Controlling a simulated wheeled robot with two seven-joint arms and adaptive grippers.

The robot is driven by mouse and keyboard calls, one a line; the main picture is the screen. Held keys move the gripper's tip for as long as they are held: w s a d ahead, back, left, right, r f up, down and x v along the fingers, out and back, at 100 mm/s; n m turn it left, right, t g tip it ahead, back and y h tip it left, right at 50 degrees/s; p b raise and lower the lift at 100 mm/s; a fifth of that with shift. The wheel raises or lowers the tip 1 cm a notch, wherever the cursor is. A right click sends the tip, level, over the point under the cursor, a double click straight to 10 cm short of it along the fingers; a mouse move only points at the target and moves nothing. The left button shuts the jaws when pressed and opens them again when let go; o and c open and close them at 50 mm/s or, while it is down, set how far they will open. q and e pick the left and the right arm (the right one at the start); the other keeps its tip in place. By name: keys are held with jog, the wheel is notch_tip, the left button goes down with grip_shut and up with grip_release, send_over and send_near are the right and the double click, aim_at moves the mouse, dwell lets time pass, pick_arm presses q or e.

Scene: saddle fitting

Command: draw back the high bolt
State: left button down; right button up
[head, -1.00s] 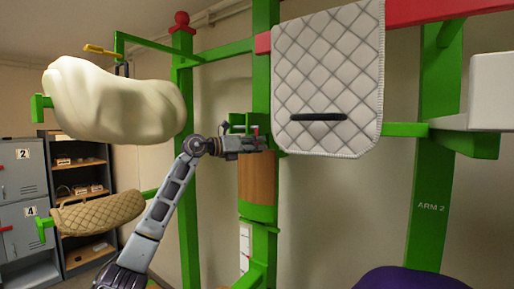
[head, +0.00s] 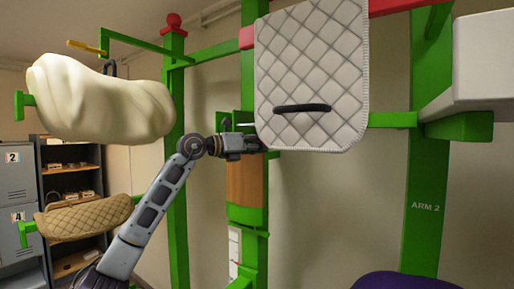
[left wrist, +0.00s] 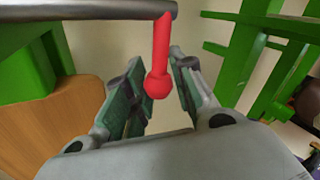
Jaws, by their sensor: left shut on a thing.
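The high bolt shows in the left wrist view as a grey bar (left wrist: 90,12) with a red handle (left wrist: 160,55) ending in a round knob. In the head view it is too small to make out well, beside the green bracket on the post. My left gripper (head: 262,146) is at the post, by the lower left edge of the quilted pad. In the left wrist view its fingers (left wrist: 158,92) stand on either side of the red handle and are shut on it; the exact contact is hard to see. My right gripper is in neither view.
A quilted pad (head: 310,70) with a dark handle hangs close right of my left gripper. A cream saddle form (head: 95,100) and a tan quilted one (head: 85,217) are on the left. Green posts (head: 425,180) frame the area. Shelves (head: 70,175) stand behind.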

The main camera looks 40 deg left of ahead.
pick_arm(q)
jog(key=shift+w+d, duration=0.15)
jog(key=shift+d, duration=0.9)
jog(key=c, duration=1.7)
grip_release()
jog(key=o, duration=0.4)
jog(key=shift+o, duration=0.2)
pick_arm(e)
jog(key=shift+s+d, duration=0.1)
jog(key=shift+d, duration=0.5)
